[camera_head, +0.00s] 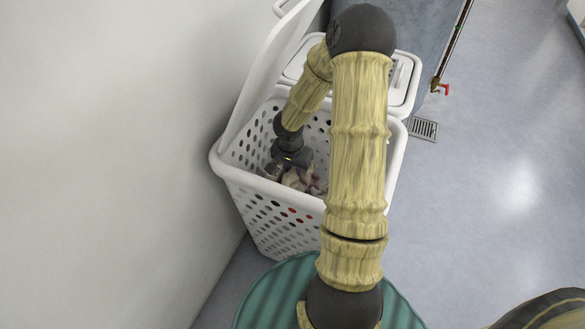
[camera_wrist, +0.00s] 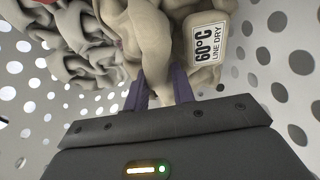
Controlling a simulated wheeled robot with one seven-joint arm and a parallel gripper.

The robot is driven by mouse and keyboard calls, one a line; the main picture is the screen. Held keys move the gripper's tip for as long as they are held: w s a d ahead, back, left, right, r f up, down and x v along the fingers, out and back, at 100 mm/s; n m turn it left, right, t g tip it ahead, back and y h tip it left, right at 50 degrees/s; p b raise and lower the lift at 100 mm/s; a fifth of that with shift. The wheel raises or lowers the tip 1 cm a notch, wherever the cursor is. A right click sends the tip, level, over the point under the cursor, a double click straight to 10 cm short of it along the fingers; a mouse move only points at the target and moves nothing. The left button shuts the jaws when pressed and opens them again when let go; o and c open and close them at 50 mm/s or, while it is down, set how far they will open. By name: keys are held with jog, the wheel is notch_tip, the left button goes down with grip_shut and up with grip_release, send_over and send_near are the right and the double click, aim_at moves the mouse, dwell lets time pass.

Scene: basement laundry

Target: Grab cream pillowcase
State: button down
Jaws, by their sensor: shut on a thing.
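The cream pillowcase (camera_wrist: 150,40) is a crumpled cream cloth in the wrist view, with a white label reading "60°C LINE DRY". My gripper (camera_wrist: 160,92) is shut on a fold of it, with the cloth between its two dark purple fingers. In the head view my gripper (camera_head: 284,172) is down inside the white laundry basket (camera_head: 222,172). The cloth (camera_head: 298,180) shows there just below it, partly hidden by my gripper and arm. Whether the cloth is clear of the basket floor cannot be told.
The basket has perforated walls and a raised lid (camera_head: 268,70) leaning by the pale wall (camera_head: 110,130). More crumpled cloth (camera_wrist: 80,45) lies at left in the wrist view. A second white basket (camera_head: 404,85) stands behind. A floor drain (camera_head: 423,128) and open floor (camera_head: 480,200) are at right.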

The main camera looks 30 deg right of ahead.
jog(key=s+d+r+p, duration=0.5)
jog(key=s+d+r, duration=0.3)
jog(key=s, duration=0.3)
jog(key=shift+d, duration=0.3)
